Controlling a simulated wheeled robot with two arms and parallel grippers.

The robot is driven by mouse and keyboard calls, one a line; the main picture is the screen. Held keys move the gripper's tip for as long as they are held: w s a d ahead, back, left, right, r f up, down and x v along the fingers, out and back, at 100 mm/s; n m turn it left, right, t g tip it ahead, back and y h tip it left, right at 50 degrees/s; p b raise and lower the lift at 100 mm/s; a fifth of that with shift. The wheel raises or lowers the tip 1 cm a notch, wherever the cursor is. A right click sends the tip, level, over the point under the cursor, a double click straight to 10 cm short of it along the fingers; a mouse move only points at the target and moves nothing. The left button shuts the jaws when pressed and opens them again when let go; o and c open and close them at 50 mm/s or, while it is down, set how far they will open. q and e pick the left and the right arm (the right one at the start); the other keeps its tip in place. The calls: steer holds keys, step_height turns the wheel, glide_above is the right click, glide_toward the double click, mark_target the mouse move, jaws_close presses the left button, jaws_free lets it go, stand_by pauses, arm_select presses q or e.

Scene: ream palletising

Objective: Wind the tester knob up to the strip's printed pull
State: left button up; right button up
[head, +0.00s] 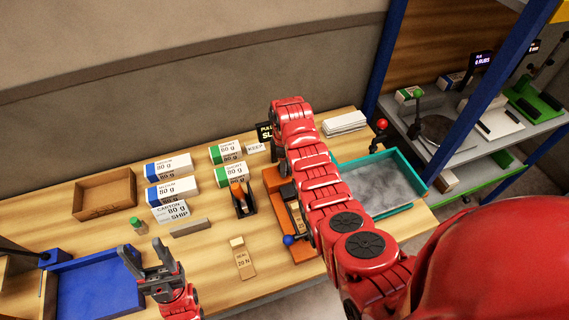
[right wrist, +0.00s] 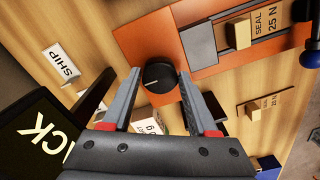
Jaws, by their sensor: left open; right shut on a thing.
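The tester has an orange base (head: 304,250), a blue ball-ended lever (head: 288,239) and a black round knob (right wrist: 158,77) with a white mark. In the right wrist view my right gripper (right wrist: 160,73) is shut on the knob, a finger on each side. My right arm hides the knob in the head view. A strip printed SEAL 25 N (right wrist: 264,27) lies on the tester beside the knob. Another SEAL strip (head: 243,262), apparently 20 N, lies loose on the table. A dark display (head: 264,131) behind is partly covered. My left gripper (head: 150,262) is open and empty.
Several reams (head: 168,168) stand left of the tester, near a cardboard box (head: 105,192). An orange-and-black tool (head: 241,198) stands beside the tester. A blue tray (head: 95,285) is at front left, a teal-rimmed tray (head: 415,185) at right. Table is clear around the loose strip.

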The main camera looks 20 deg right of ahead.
steer(key=shift+f+m+b, duration=0.3)
steer(key=shift+m+b, duration=0.2)
steer(key=shift+b, duration=0.5)
steer(key=m+b, duration=0.3)
steer(key=b, duration=0.1)
steer(key=m+b, duration=0.1)
steer(key=m, duration=0.2)
steer(key=shift+r, duration=0.15)
steer(key=m, duration=0.4)
steer(key=shift+r, duration=0.1)
steer(key=m, duration=1.6)
